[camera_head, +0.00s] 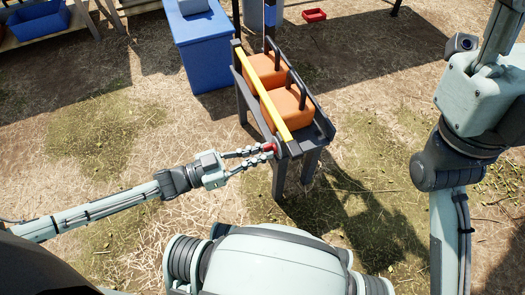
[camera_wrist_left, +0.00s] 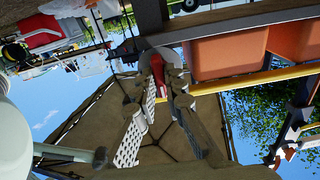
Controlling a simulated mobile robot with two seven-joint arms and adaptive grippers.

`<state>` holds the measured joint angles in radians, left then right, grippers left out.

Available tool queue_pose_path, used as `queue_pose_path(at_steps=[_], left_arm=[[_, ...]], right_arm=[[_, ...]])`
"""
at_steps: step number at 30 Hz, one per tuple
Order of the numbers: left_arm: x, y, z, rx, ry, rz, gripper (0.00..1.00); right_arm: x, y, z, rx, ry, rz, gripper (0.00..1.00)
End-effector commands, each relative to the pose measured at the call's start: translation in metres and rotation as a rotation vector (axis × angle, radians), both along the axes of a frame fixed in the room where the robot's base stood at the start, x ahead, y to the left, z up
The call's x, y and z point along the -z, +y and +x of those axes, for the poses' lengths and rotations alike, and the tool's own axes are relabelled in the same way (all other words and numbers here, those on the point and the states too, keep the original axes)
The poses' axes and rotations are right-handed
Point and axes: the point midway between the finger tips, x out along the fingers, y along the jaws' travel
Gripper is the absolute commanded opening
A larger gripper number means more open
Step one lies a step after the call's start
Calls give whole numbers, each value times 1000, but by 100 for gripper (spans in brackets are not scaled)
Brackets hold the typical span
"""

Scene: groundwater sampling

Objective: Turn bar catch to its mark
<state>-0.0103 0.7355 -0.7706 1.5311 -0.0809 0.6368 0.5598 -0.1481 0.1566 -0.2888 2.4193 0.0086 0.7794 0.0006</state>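The bar catch (camera_head: 268,147) is a small red piece at the near end of the yellow bar (camera_head: 264,92) on a dark stand. In the left wrist view the red catch (camera_wrist_left: 157,70) lies between my fingertips, in front of a grey round plate (camera_wrist_left: 167,54). My left gripper (camera_head: 270,152) reaches in from the left, its fingers closed in around the catch. The fingers hide part of the catch, and I cannot make out its mark. My right arm shows at the right, but its gripper is out of view.
The dark stand (camera_head: 283,180) holds two orange boxes (camera_head: 287,108) beside black rails. A blue cabinet (camera_head: 207,52) stands behind it to the left. A red tray (camera_head: 314,15) lies on the ground at the back. The dry grass left of the stand is open.

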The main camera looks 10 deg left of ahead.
Motion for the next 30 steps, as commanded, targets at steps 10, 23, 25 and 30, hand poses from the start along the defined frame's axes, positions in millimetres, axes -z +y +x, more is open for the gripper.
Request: queue_pose_path(at_steps=[10, 23, 25, 30], left_arm=[[0, 0, 0, -2, -172, 115, 0], [4, 0, 0, -2, -1035, 699, 0], [3, 0, -1, -3, -1159, 782, 0], [0, 1, 0, -1, -1300, 880, 0]], right_arm=[[-1, 0, -1, -2, 0, 5, 40], [19, 0, 0, -1, 0, 2, 40], [23, 0, 0, -1, 0, 3, 40], [21, 0, 0, 0, 0, 6, 40]])
